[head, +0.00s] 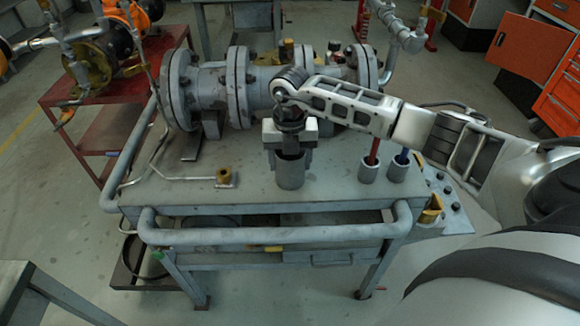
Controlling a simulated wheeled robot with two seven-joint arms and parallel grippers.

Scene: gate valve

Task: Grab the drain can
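A plain grey cylindrical can (290,174), which looks like the drain can, stands upright on the grey workbench near its front middle. My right gripper (290,152) points straight down directly over it, at the can's upper part. The fingers seem to be at the can's two sides, but I cannot tell whether they touch it. The can's rim is mostly hidden by the gripper. My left gripper is not in view.
The flanged pipe assembly (209,88) lies along the back of the workbench (250,195). Two grey cups, one with a red-handled tool (369,173) and one with a blue-handled tool (398,172), stand to the right.

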